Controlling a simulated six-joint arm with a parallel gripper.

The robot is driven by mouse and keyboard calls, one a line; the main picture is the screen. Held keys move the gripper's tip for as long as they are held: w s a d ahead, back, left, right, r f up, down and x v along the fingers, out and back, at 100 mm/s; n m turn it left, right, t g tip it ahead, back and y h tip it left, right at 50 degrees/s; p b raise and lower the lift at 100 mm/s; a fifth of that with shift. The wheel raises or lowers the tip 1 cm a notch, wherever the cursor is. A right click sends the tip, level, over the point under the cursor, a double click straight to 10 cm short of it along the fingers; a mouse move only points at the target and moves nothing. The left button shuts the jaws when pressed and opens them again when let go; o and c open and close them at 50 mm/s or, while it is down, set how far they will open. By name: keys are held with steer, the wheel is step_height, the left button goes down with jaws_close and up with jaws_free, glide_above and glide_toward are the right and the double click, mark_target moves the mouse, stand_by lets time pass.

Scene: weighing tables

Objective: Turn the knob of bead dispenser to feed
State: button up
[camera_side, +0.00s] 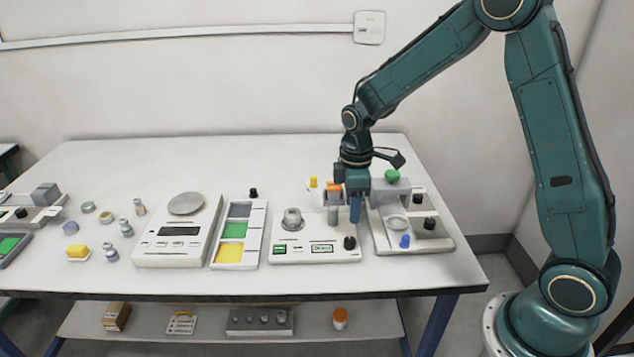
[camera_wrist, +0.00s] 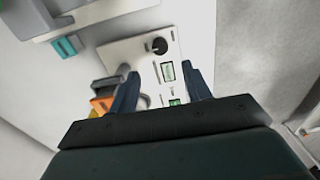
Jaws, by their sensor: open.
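A low white unit (camera_side: 300,256) with two green-lit labels stands below my gripper; it looks like the bead dispenser. Its black knob (camera_side: 349,243) sits at the front right corner, and in the wrist view the knob (camera_wrist: 158,45) lies beyond the fingertips. My gripper (camera_side: 347,212) points down over the unit's right part, apart from the knob. In the wrist view my gripper (camera_wrist: 162,90) is open, with nothing between its fingers. The knob's exact setting is too small to read.
A grey and white device (camera_side: 440,243) with a green top and a blue knob (camera_side: 405,241) stands close on the right. A tray with green and yellow sections (camera_side: 263,236) and a scale (camera_side: 165,251) are left. The front table strip is clear.

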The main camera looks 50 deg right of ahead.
mark_target(350, 239)
step_height(350, 239, down, 10)
steer(key=shift+r, duration=0.15)
stand_by(0.3)
steer(key=c, duration=1)
